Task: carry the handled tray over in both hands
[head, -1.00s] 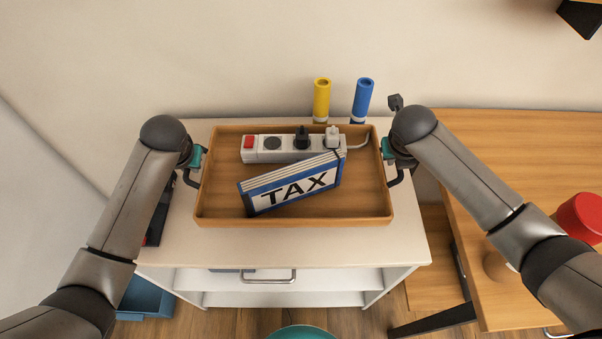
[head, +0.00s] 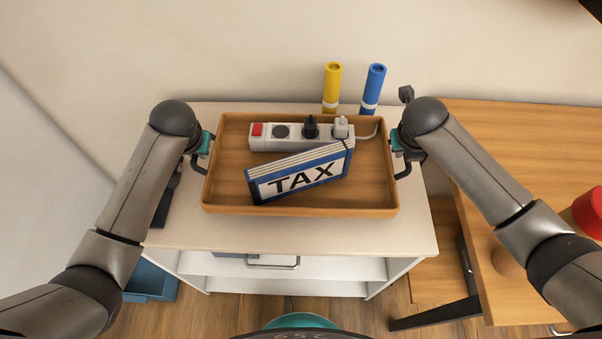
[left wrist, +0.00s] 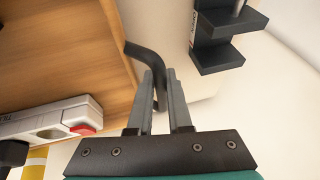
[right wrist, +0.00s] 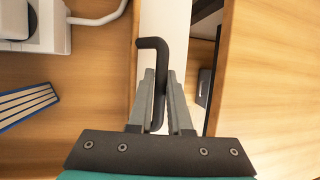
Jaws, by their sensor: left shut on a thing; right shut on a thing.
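The wooden handled tray (head: 300,211) is over the white cabinet top, looking level. It holds a white power strip (head: 290,144) with a red switch and plugs, and a blue-and-white TAX box (head: 298,178). My left gripper (head: 199,160) is shut on the tray's left black handle, which shows between the fingers in the left wrist view (left wrist: 150,62). My right gripper (head: 401,160) is shut on the right black handle, seen in the right wrist view (right wrist: 153,52). I cannot tell whether the tray's underside touches the cabinet.
The white cabinet (head: 290,236) has open shelves below. A yellow tube (head: 332,85) and a blue tube (head: 373,88) stand behind the tray near the wall. A wooden desk (head: 530,140) with a red object (head: 590,212) is at the right. A blue bin (head: 150,282) is on the floor.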

